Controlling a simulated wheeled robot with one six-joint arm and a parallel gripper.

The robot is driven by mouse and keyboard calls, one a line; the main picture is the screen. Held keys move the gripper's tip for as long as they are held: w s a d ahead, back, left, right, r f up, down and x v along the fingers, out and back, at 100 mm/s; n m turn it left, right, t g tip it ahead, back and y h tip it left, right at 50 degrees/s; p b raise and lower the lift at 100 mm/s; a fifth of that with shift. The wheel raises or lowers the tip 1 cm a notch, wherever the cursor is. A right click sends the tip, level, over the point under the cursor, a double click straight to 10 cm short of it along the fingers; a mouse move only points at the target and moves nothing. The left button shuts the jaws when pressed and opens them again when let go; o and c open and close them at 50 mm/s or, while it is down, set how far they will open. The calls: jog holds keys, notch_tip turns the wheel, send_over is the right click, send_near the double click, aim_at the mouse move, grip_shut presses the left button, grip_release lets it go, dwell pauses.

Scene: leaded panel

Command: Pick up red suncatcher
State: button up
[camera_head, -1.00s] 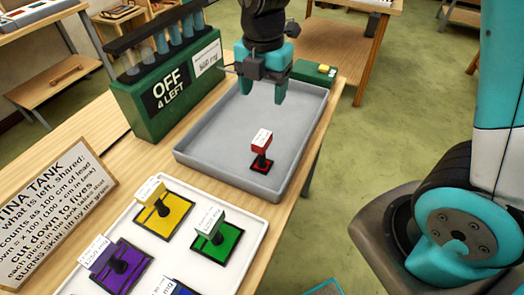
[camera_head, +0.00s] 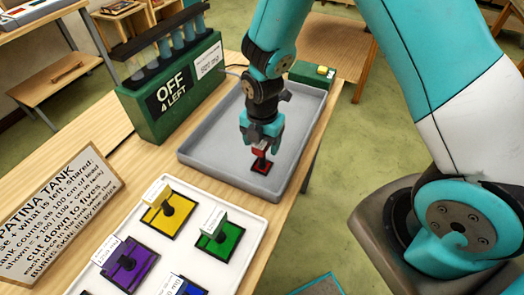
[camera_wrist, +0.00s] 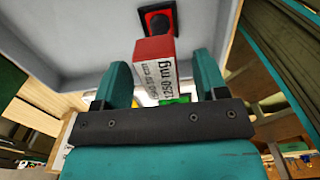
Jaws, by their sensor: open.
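The red suncatcher (camera_head: 261,166) stands in the grey tray, a dark-edged red square base with a red tagged block on a stem above it. In the wrist view the red block (camera_wrist: 153,49) carries a white label reading about 1250 mg, and its base (camera_wrist: 158,20) lies beyond. My gripper (camera_head: 262,138) is over the suncatcher, pointing down, with the top block between or just at its fingertips. In the wrist view my gripper's (camera_wrist: 162,75) two teal fingers stand apart on either side of the block, with a gap visible on the left.
The grey tray (camera_head: 205,158) has raised walls. A white tray (camera_head: 255,213) in front holds yellow, green, purple and blue suncatchers. A green tank (camera_head: 160,125) with tubes reads OFF, 4 LEFT. A PATINA TANK sign (camera_head: 62,207) stands at left.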

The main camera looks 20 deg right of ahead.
jog(key=shift+f, duration=0.25)
grip_shut()
jog(key=shift+r, duration=0.15)
